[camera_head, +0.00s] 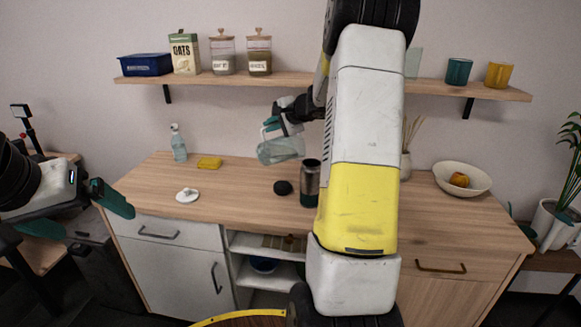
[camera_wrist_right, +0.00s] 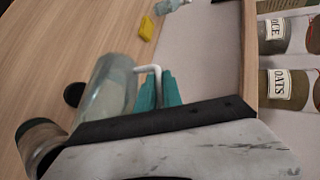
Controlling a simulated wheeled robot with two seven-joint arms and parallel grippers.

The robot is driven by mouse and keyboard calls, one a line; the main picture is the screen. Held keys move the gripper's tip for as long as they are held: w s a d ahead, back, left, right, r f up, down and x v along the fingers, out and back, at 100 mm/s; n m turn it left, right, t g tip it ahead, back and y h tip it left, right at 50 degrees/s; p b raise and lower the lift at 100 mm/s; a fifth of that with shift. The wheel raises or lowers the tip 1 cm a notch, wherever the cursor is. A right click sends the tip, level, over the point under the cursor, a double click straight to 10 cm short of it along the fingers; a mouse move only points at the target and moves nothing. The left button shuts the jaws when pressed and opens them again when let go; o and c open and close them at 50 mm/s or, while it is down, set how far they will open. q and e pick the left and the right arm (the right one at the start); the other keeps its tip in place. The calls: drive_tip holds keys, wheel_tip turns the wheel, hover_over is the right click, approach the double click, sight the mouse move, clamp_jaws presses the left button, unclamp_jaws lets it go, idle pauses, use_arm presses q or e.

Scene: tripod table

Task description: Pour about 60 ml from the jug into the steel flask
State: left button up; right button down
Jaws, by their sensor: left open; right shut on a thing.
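The clear glass jug (camera_head: 279,150) hangs tilted above the counter, to the upper left of the steel flask (camera_head: 310,184). My right gripper (camera_head: 281,119) is shut on the jug's handle; its teal fingers and the pale handle (camera_wrist_right: 156,70) show in the right wrist view. There the jug (camera_wrist_right: 108,88) has its lower-left end close to the flask (camera_wrist_right: 40,142). I cannot make out a stream or the level inside the flask. The flask stands upright and uncapped, partly beside my arm. My left gripper (camera_head: 98,225) is open and empty, left of the counter.
A black lid (camera_head: 283,187) lies left of the flask. A white round object (camera_head: 187,195), a yellow sponge (camera_head: 209,163) and a spray bottle (camera_head: 178,143) are on the left. A bowl with fruit (camera_head: 462,179) stands right. A shelf (camera_head: 290,79) with jars runs above; my right arm hides the middle.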

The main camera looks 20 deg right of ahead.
drive_tip(key=shift+s+d+r+t+y+p, duration=0.5)
drive_tip(key=shift+r+p, duration=0.3)
drive_tip(key=shift+p, duration=0.9)
drive_tip(key=shift+s+d+r+m+t, duration=0.3)
drive_tip(key=shift+s+d+r+t, duration=0.05)
drive_tip(key=shift+s+d+t, duration=0.15)
idle(2.0)
drive_tip(key=w+a+f+g, duration=0.1)
drive_tip(key=w+a+f+g+h, duration=0.1)
drive_tip(key=f, duration=0.1)
drive_tip(key=shift+w+a+n+g+h, duration=0.15)
drive_tip(key=shift+a+n+g+h, duration=0.15)
drive_tip(key=shift+n, duration=0.1)
drive_tip(key=shift+w+f+g+h+b, duration=0.15)
drive_tip(key=shift+f+g+b, duration=0.1)
drive_tip(key=shift+f, duration=0.2)
drive_tip(key=shift+w+f+g+h+b, duration=0.15)
drive_tip(key=shift+f+g, duration=0.1)
drive_tip(key=shift+f, duration=0.15)
drive_tip(key=shift+a, duration=0.1)
idle(1.0)
